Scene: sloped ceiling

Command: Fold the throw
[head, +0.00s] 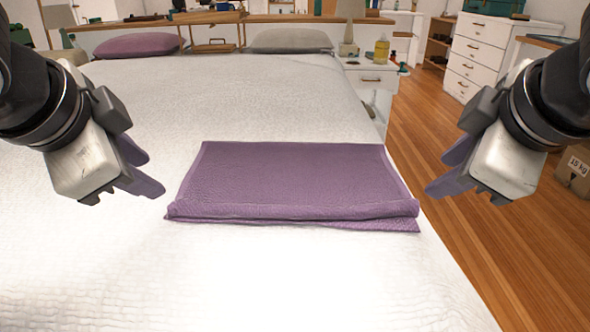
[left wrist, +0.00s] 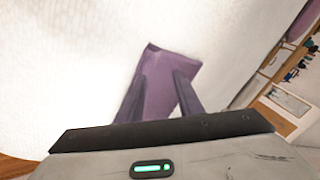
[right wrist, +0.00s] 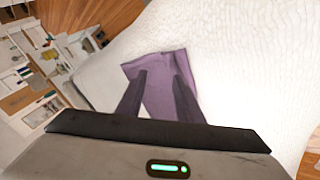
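The purple throw (head: 292,178) lies flat on the white bed as a wide rectangle. Its near edge shows stacked layers, with a lower layer poking out at the near right corner. My left gripper (head: 150,172) is open and empty, above the bed to the left of the throw. My right gripper (head: 437,172) is open and empty, to the right of the throw near the bed's right edge. The throw also shows beyond the parted fingers in the left wrist view (left wrist: 160,90) and in the right wrist view (right wrist: 160,85). Neither gripper touches it.
The white bed (head: 250,105) has clear room around the throw, less on the right. A purple pillow (head: 138,45) and a grey pillow (head: 290,40) lie at the far end. A nightstand (head: 372,77) stands beyond the right side. Wooden floor (head: 500,235) lies right of the bed.

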